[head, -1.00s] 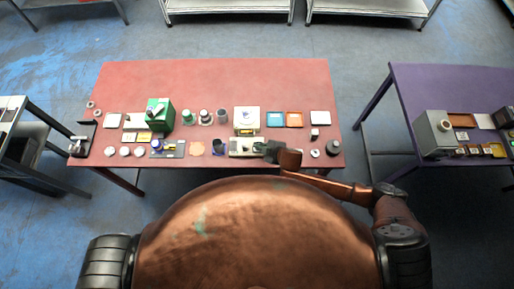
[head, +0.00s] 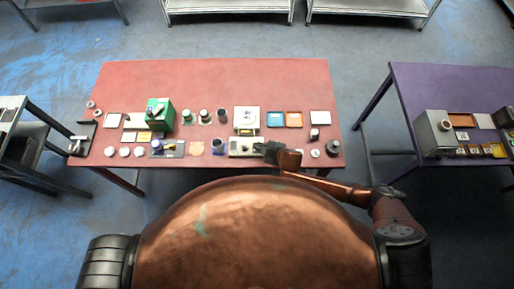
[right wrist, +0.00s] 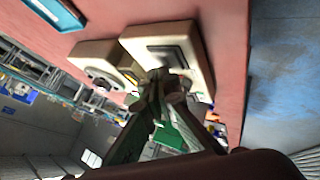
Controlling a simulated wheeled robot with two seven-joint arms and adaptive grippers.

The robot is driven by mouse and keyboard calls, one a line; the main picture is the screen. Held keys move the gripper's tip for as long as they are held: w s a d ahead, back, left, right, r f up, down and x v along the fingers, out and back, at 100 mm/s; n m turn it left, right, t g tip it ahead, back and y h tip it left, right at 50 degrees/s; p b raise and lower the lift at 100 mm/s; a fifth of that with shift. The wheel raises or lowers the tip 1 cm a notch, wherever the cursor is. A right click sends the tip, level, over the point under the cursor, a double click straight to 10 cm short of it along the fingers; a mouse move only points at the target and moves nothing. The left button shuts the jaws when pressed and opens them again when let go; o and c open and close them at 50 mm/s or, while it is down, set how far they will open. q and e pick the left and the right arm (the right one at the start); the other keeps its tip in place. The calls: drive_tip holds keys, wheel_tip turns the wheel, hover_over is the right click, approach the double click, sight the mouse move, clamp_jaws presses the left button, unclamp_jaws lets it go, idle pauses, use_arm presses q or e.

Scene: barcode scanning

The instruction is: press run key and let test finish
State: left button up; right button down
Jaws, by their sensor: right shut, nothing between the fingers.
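A cream tester-like box (head: 246,115) stands on the red table, with a yellow strip (head: 247,132) at its front. A low cream unit (head: 240,147) lies in front of it, near the table's front edge. My right gripper (head: 264,150) is shut and empty at the right end of this low unit. In the right wrist view the fingertips (right wrist: 166,80) are together at a cream block (right wrist: 201,65) with a grey recessed panel (right wrist: 172,54). I cannot tell whether they touch it. The run key cannot be made out. My left gripper is not in view.
A green box (head: 160,113), several jars and small discs stand to the left on the red table (head: 215,80). The table's back half is clear. A purple table (head: 450,85) stands at right.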

drive_tip(key=shift+f, duration=0.5)
idle(0.9)
drive_tip(key=shift+r, duration=0.1)
drive_tip(key=shift+r+p, duration=0.8)
wheel_tip(320, 180, up, 5)
drive_tip(key=p, duration=0.5)
idle(0.8)
